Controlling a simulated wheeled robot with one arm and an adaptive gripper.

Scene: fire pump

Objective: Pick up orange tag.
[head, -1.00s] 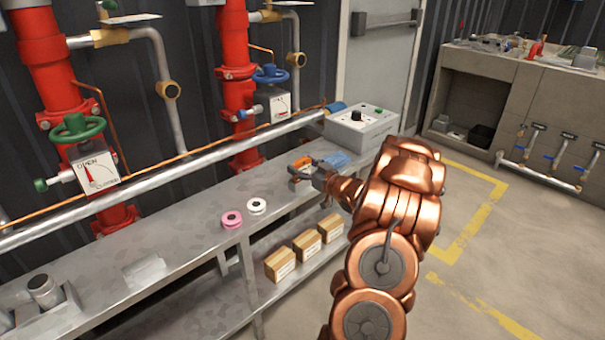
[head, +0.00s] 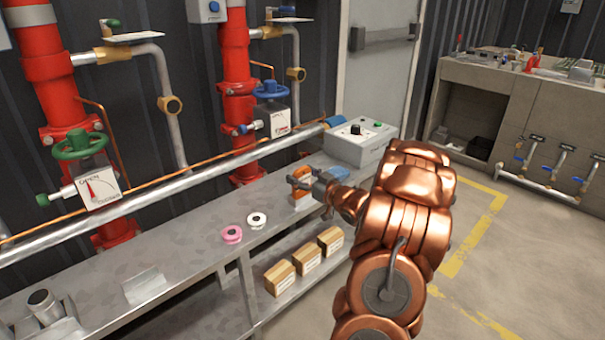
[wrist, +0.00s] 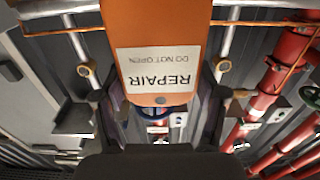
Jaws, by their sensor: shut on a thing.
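The orange tag (head: 300,201) is in my gripper (head: 304,184), above the far end of the grey bench. In the wrist view the tag (wrist: 180,24) fills the top middle, with a white label reading "REPAIR DO NOT OPEN" upside down. My gripper (wrist: 158,108) has one finger on each side of the tag's labelled end. In the head view the fingers cover the tag's middle, with orange showing above and below them. The tag's far end is cut off in the wrist view. I cannot tell the gap to the bench.
A grey control box (head: 360,144) stands behind the gripper on the bench (head: 190,235). A pink roll (head: 232,235) and a white roll (head: 257,220) lie left of the gripper. Several cardboard boxes (head: 307,259) sit on the lower shelf. Red pipes (head: 236,90) and valves line the wall.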

